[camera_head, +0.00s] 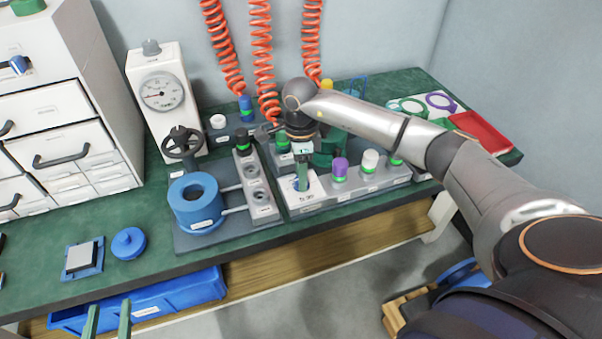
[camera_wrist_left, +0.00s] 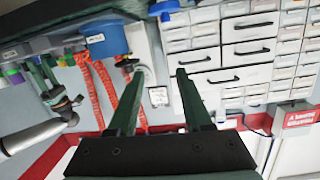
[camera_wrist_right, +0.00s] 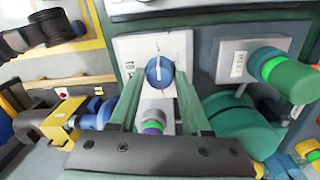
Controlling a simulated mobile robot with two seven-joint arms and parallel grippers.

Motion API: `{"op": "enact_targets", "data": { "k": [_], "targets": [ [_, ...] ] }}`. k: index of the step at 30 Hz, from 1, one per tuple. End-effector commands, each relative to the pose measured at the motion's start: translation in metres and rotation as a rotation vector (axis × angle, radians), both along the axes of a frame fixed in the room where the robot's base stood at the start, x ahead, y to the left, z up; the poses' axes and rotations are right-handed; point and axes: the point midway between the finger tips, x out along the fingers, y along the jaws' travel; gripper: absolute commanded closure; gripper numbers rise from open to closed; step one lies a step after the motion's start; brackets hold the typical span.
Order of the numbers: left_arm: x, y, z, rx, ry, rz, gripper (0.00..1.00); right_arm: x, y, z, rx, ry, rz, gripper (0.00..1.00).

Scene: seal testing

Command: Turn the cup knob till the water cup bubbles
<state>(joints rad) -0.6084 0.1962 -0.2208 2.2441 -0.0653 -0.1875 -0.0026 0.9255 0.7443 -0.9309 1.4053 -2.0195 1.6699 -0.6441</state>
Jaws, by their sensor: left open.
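A small blue knob (camera_wrist_right: 160,72) sits on a white labelled plate (camera_wrist_right: 126,50) in the right wrist view. My right gripper (camera_wrist_right: 160,88) has its green fingers on either side of it; whether they touch it I cannot tell. In the head view my right gripper (camera_head: 303,178) points down at this plate at the left end of the grey block. A teal cylinder (camera_head: 326,157), perhaps the water cup, stands behind, partly hidden by the arm; no bubbles can be made out. My left gripper (camera_head: 107,322) is open and empty at the bottom left, away from the knob.
Purple (camera_head: 340,166) and white (camera_head: 370,160) capped fittings stand right of the right gripper. A blue ring (camera_head: 181,204) and dark handwheel (camera_head: 182,143) are left, near a gauge (camera_head: 162,91). Orange coiled hoses (camera_head: 262,60) hang behind. A blue bin (camera_head: 180,293) lies below the bench.

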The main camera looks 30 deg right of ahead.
Motion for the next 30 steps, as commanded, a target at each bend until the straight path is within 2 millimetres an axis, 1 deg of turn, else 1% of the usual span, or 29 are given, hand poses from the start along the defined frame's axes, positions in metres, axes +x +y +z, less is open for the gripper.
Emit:
{"op": "enact_targets", "data": {
  "k": [1,2,12,22,26,28,30],
  "targets": [
    [0.0,0.0,0.0,0.0,0.001,0.0,0.5,0.0,0.0,0.0,0.0,0.0,0.0,0.59],
    [0.0,0.0,0.0,0.0,0.001,0.0,0.5,0.0,0.0,0.0,0.0,0.0,0.0,0.63],
    [0.0,0.0,-0.001,0.001,0.002,0.0,0.5,0.0,0.0,0.0,0.0,0.0,0.0,1.0],
    [0.0,0.0,-0.001,-0.001,0.009,0.0,0.5,0.0,0.0,0.001,0.0,0.0,-0.013,1.0],
    [-0.002,0.0,-0.006,0.0,0.039,0.002,0.5,0.0,0.0,0.002,0.0,-0.001,-0.051,1.0],
    [-0.008,-0.001,-0.026,-0.003,0.114,0.008,0.5,0.0,-0.001,0.002,-0.001,-0.001,-0.084,1.0],
    [-0.014,-0.001,-0.041,-0.003,0.177,0.013,0.5,0.0,-0.001,0.002,-0.001,0.0,-0.127,1.0]
  ]
}}
